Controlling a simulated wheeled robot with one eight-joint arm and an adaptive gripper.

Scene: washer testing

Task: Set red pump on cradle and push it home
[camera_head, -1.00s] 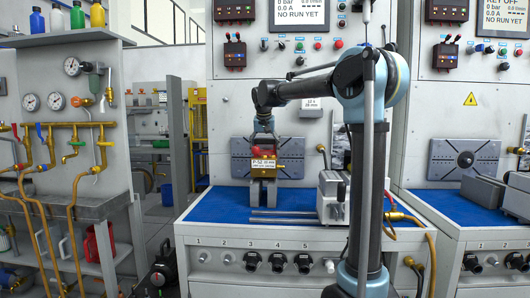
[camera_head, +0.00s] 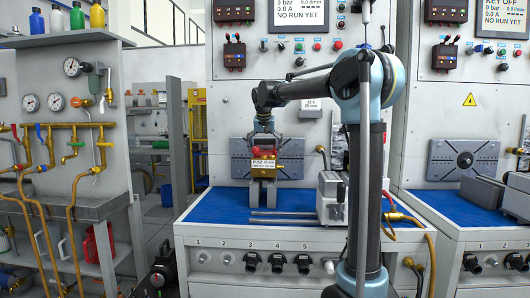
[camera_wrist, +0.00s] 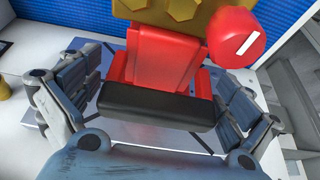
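The red and brass pump (camera_head: 264,163), with a pale "P-52" label, sits upright at the top of the grey cradle (camera_head: 263,191) in front of the dark slotted plate. Whether it is fully seated cannot be told. My gripper (camera_head: 264,134) is directly above the pump, pointing down. In the wrist view, the pump's red body (camera_wrist: 165,60) and black top bar (camera_wrist: 155,106) lie between my two spread fingers. Gaps show between the fingers and the red body, so the gripper looks open around it. The cradle is hidden in the wrist view.
The blue bench mat (camera_head: 220,207) is mostly clear on the left. Grey rods (camera_head: 285,213) lie in front of the cradle, and a grey block fixture (camera_head: 331,195) stands to its right. The upright panel (camera_head: 225,105) is close behind. Brass piping (camera_head: 40,170) is at far left.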

